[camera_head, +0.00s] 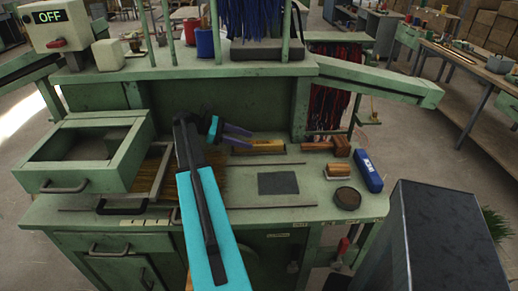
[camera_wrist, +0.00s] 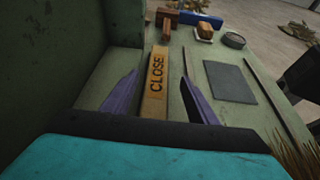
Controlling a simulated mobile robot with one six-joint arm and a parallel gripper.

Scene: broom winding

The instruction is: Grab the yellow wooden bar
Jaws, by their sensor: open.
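The yellow wooden bar (camera_head: 262,147) lies on the green bench top near the back panel. In the wrist view the bar (camera_wrist: 155,72) runs away from me and carries the word CLOSE. My gripper (camera_head: 249,138) is over the near end of the bar in the head view. In the wrist view its two purple fingers (camera_wrist: 160,78) are apart, one on each side of the bar, with visible gaps. Nothing is held. The near end of the bar is hidden behind the gripper body, and I cannot tell the fingertip height exactly.
A dark flat plate (camera_head: 278,183) lies in front of the bar. The green back panel (camera_wrist: 45,60) rises close to the left in the wrist view. Bristles (camera_head: 146,178) lie left.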

